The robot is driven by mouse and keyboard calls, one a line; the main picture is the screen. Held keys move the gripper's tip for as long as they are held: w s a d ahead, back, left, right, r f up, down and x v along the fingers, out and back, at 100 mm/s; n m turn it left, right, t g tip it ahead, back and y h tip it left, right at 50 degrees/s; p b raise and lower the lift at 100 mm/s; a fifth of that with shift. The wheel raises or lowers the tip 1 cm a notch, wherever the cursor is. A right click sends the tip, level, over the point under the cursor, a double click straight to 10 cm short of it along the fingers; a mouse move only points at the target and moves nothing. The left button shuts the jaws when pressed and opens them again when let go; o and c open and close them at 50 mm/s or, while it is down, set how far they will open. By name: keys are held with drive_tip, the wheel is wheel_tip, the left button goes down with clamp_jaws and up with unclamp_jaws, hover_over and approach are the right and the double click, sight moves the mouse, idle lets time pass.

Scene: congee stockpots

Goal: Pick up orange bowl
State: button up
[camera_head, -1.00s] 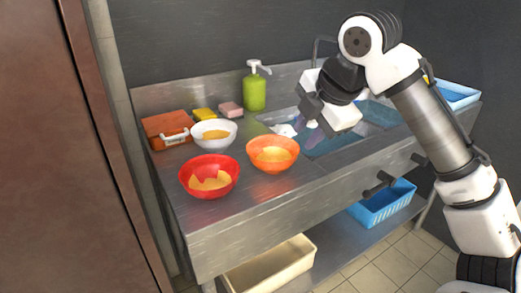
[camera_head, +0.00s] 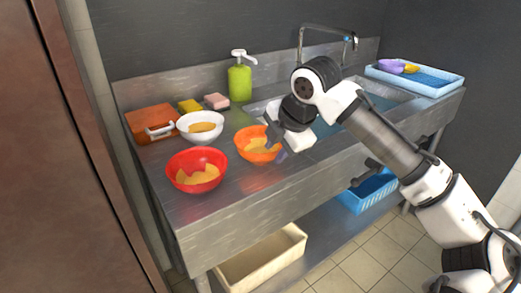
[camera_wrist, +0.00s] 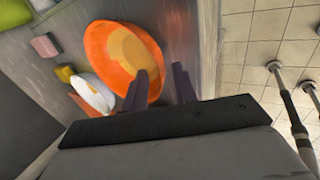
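The orange bowl (camera_head: 246,151), with orange-yellow contents, stands upright on the steel counter (camera_head: 222,215), right of the red bowl and white bowl. My gripper (camera_head: 276,148) is at its right side, covering part of that side in the head view. In the wrist view, the two dark fingers (camera_wrist: 160,80) are apart. One finger overlaps the orange bowl (camera_wrist: 98,46) and the other lies past its rim, so the rim shows between them. I cannot tell whether either finger touches it.
The red bowl (camera_head: 196,184) and white bowl (camera_head: 200,119) stand close by on the left. Behind are an orange box (camera_head: 148,119), a yellow sponge (camera_head: 189,106), a pink sponge (camera_head: 217,101) and a green soap bottle (camera_head: 240,84). The front counter edge is clear.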

drive_tip(key=shift+x, duration=1.35)
clamp_jaws()
drive_tip(key=shift+r, duration=0.1)
